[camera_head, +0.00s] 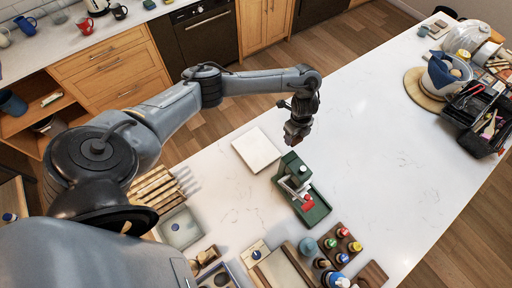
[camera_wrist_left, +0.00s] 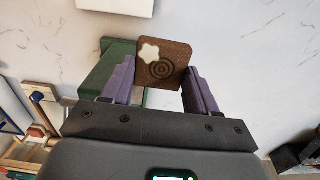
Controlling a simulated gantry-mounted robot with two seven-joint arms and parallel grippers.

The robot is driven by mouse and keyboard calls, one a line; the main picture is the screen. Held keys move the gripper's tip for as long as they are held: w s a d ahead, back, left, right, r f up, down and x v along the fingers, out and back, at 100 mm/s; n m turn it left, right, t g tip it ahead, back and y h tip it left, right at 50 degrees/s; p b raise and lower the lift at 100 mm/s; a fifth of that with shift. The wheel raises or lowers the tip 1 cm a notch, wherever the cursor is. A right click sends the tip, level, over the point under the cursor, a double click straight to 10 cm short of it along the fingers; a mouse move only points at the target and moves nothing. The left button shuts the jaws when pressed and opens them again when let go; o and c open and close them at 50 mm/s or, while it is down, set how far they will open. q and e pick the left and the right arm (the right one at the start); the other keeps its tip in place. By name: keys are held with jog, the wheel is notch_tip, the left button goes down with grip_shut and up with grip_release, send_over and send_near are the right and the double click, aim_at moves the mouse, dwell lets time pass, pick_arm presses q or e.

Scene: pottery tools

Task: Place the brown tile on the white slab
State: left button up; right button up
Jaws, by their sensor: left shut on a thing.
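My left gripper (camera_head: 297,133) hangs above the white table, in from the left in the head view. In the left wrist view its two purple-grey fingers are shut on the brown tile (camera_wrist_left: 174,73), which has a pale star-like mark and concentric rings. The tile cannot be made out clearly in the head view. The white slab (camera_head: 257,150) lies flat on the table, to the left of and slightly below the gripper in the head view. Part of it shows at the top edge of the left wrist view (camera_wrist_left: 115,6). My right gripper is not in view.
A green press-like device (camera_head: 291,172) with a red part stands close to the slab and gripper; its green body (camera_wrist_left: 108,72) shows behind the fingers. Small bottles (camera_head: 342,257) and trays stand at the front. The table's middle right is clear.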

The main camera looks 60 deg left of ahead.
pick_arm(q)
jog(key=s+f, duration=0.3)
jog(key=s, duration=0.1)
jog(key=b, duration=0.4)
send_over(257, 149)
jog(key=d, duration=0.1)
notch_tip(257, 149, down, 7)
jog(key=shift+w+r, duration=0.1)
jog(key=shift+w, duration=0.05)
jog(key=shift+s+a+f, duration=0.25)
jog(key=shift+a, duration=0.15)
jog(key=shift+f, duration=2.05)
jog(key=shift+f, duration=0.1)
jog(key=o, duration=1.1)
